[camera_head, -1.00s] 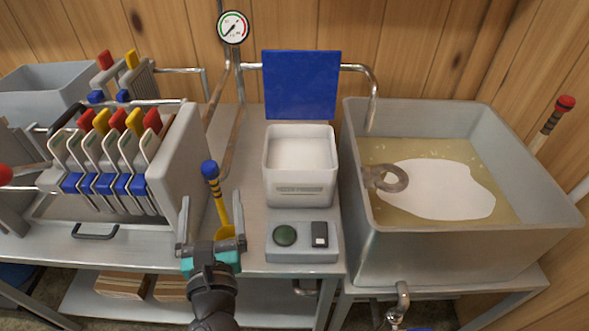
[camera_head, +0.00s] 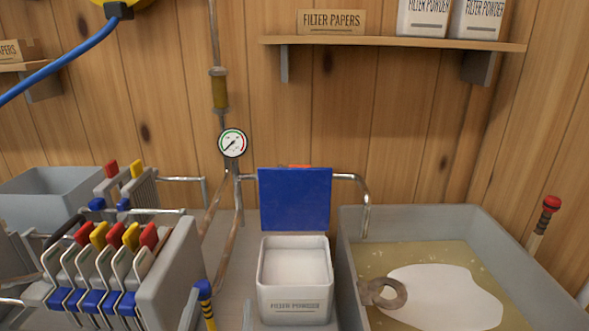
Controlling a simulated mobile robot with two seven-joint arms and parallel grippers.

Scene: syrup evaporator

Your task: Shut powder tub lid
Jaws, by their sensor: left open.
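The white powder tub (camera_head: 295,304) stands on the steel bench, labelled FILTER POWDER and filled with white powder. Its blue lid (camera_head: 294,199) stands upright at the tub's back edge, so the tub is open. My left gripper (camera_head: 218,313) shows only by its two fingertips at the bottom edge, left of the tub. The fingers are apart, and the rest of the gripper is cut off. A blue-topped handle with yellow and dark bands (camera_head: 205,292) shows close to the left fingertip. My right gripper is not in view.
A filter press (camera_head: 165,268) with coloured tabs stands at left. A steel pan (camera_head: 480,227) of liquid with a white patch is at right. A pressure gauge (camera_head: 232,143) and pipes are behind the lid. A shelf (camera_head: 400,43) holds boxes above.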

